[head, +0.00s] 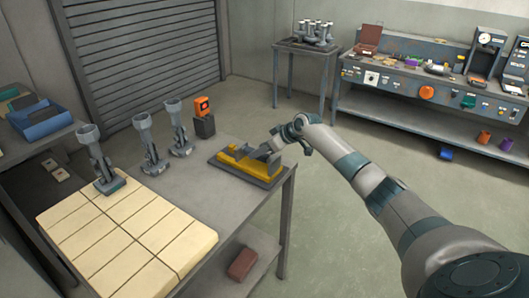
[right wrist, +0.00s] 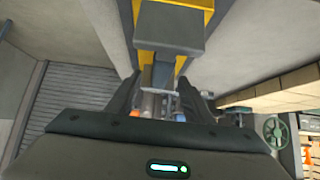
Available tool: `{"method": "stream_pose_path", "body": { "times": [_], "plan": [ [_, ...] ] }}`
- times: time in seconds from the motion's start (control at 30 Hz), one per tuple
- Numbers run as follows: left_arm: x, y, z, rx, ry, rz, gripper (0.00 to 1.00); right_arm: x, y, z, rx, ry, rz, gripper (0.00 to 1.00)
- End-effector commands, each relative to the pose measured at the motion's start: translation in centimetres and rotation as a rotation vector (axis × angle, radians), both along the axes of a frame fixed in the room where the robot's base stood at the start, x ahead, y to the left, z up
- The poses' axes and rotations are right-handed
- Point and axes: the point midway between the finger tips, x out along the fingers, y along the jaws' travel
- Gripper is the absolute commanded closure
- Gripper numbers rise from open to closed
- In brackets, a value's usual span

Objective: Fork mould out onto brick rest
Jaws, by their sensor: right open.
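A cream brick rest (head: 125,232) covers the front left of the grey table. One grey mould with a funnel-like cup (head: 104,165) stands at its back corner. Two similar grey shapes, one in the middle (head: 150,145) and one further right (head: 180,130), stand on the table behind it. A yellow stand with a dark base (head: 250,170) sits at the table's right end, a grey piece lying on it. My right gripper (head: 275,148) is at this stand. In the right wrist view my open fingers (right wrist: 160,95) flank a grey block with a narrow stem (right wrist: 169,28). My left gripper is out of view.
An orange device (head: 202,106) on a dark block stands at the table's back. A blue bin (head: 42,121) is at far left. A workbench (head: 420,78) and a small table with grey parts (head: 308,45) stand behind.

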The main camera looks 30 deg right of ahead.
Motion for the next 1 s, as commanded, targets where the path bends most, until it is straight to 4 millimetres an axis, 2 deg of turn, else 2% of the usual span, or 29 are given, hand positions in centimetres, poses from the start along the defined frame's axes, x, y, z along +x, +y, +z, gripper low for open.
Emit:
{"method": "stream_pose_path", "body": {
  "times": [0.03,0.33,0.87,1.0],
  "plan": [
    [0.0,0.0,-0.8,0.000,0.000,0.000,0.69,0.4,0.2,-0.6,0.001,-0.002,0.001,0.53],
    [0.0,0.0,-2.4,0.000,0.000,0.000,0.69,1.7,0.7,-1.9,0.001,-0.002,0.000,0.53],
    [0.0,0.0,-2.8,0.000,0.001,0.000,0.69,2.1,0.9,-2.1,0.000,-0.001,0.000,0.53],
    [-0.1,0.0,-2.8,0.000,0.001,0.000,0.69,2.1,0.9,-2.1,0.000,0.000,0.000,0.87]
  ]
}}
